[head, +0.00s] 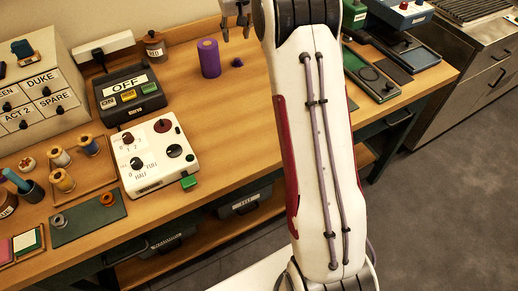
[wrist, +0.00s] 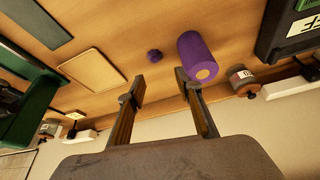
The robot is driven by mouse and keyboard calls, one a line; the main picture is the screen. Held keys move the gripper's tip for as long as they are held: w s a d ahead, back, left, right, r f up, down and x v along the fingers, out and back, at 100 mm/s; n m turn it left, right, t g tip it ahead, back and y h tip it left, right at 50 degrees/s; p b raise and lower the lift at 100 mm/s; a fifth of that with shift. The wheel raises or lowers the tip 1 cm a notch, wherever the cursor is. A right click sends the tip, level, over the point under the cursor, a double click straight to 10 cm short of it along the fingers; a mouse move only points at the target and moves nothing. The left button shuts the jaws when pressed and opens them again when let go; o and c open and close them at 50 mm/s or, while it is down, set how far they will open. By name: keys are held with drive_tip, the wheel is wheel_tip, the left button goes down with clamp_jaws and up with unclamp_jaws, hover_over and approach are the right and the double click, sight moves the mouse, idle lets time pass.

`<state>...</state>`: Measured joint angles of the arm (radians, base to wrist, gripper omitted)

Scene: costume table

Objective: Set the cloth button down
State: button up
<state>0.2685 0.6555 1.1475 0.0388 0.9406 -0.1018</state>
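A small dark purple piece (head: 237,62), which looks like the cloth button, rests on the wooden table just right of an upright purple roll (head: 209,58). In the wrist view the button (wrist: 154,56) lies beyond the fingertips, between their lines, touching neither finger. The purple roll (wrist: 197,58) is close by the right finger there; I cannot tell whether they touch. My gripper (head: 236,35) is at the top of the head view, above and behind the button. In the wrist view my gripper (wrist: 160,82) has its fingers apart, with nothing between them.
A dark switch box (head: 130,94) marked OFF stands left of the roll, with a white dial panel (head: 155,155) in front. Trays (head: 371,75) lie at the right. The table in front of the button is clear.

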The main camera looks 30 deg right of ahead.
drive_tip(key=s+a+r, duration=0.4)
drive_tip(key=s, duration=0.4)
drive_tip(key=s+a+r+n, duration=0.1)
drive_tip(key=s+a+r, duration=0.3)
drive_tip(key=s, duration=0.3)
drive_tip(key=s+a+r, duration=0.4)
drive_tip(key=s, duration=0.4)
drive_tip(key=s+a+f, duration=0.2)
drive_tip(key=s, duration=0.5)
drive_tip(key=s+a+f, duration=0.2)
drive_tip(key=s, duration=0.6)
drive_tip(key=s+a+f+n+t, duration=0.1)
drive_tip(key=s+a+f, duration=0.1)
drive_tip(key=s, duration=0.6)
drive_tip(key=shift+s+f+y, duration=0.15)
drive_tip(key=shift+f+y, duration=0.2)
drive_tip(key=shift+y, duration=0.05)
